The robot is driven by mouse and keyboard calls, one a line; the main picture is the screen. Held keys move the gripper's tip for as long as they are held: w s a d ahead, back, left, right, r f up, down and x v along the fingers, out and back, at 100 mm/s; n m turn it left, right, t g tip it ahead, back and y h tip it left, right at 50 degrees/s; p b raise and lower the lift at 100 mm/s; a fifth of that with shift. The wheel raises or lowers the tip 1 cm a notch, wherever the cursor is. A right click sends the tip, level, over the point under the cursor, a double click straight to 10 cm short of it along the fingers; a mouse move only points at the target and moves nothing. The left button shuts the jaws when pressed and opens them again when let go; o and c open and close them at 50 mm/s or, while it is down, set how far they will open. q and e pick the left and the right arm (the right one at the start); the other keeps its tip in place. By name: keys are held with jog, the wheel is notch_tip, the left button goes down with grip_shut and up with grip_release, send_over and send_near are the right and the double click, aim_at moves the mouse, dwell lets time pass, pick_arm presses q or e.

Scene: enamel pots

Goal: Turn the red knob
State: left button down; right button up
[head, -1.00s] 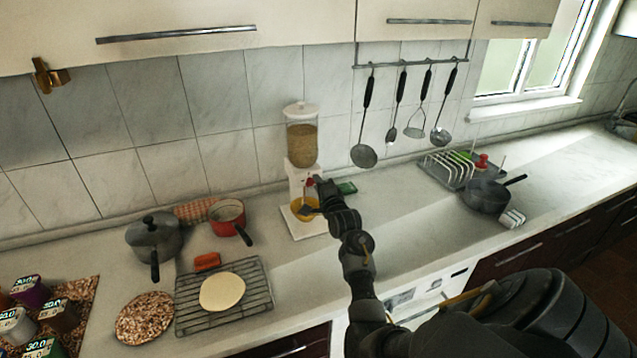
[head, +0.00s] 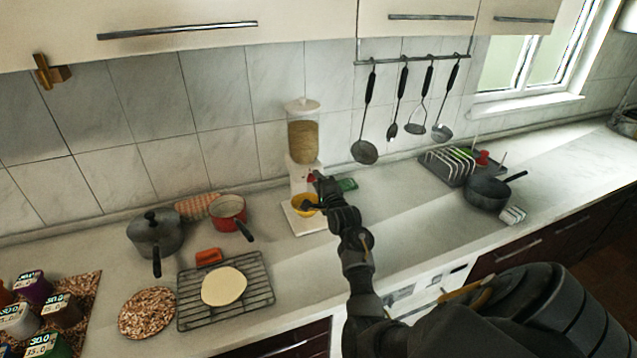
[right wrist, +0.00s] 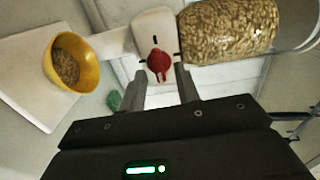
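The red knob (right wrist: 158,62) sits on the white front of the dispenser. It also shows small in the head view (head: 311,177), beside my gripper. The dispenser has a clear hopper (head: 303,138) of grain on a white stand. My right gripper (right wrist: 160,76) is open, its fingers on either side of the knob with gaps showing; whether a finger touches it I cannot tell. A yellow bowl (right wrist: 77,62) with some grain in it stands on the dispenser's white base (right wrist: 30,85). My left gripper is not in view.
A red pot (head: 229,213), a grey lidded pot (head: 155,236) and a wire rack (head: 252,268) stand to the left. A green item (head: 347,184) lies just right of the dispenser. The counter (head: 425,215) right of my arm is mostly clear up to the dark pan (head: 487,194).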

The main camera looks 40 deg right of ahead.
jog(key=b+v, duration=0.2)
jog(key=v, duration=0.9)
jog(key=shift+b, duration=0.35)
jog(key=shift+w, duration=0.1)
